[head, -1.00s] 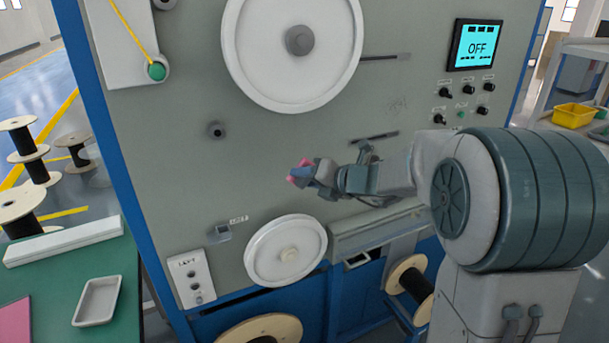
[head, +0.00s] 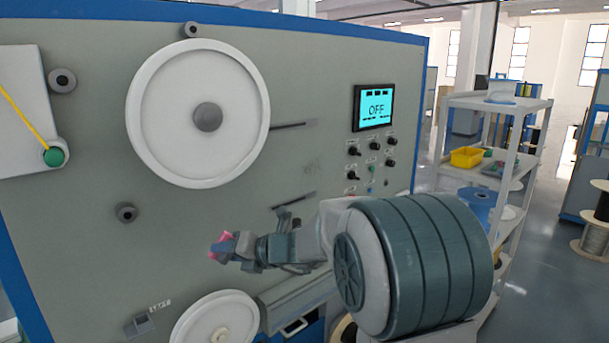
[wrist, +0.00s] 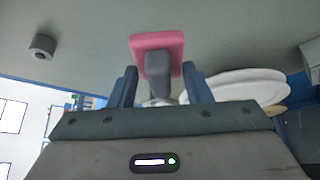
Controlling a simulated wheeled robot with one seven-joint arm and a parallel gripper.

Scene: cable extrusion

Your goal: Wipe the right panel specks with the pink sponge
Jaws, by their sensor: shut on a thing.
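The pink sponge (head: 218,245) is at the tip of my gripper (head: 232,246), in front of the grey machine panel (head: 80,260). In the wrist view the pink sponge (wrist: 157,41) has a grey handle, and my gripper's two blue-grey fingers (wrist: 160,84) are shut around that handle. A faint patch of dark specks (head: 312,168) lies on the right part of the panel, left of the knobs. The sponge is to the left of and below these specks, apart from them. I cannot tell whether it touches the panel.
A large white wheel (head: 160,125) and a smaller white wheel (head: 192,328) stick out from the panel. A slotted bar (head: 294,201) lies between my gripper and the specks. Knobs and a screen reading OFF (head: 374,107) are at the right. A shelf rack (head: 535,104) stands beyond.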

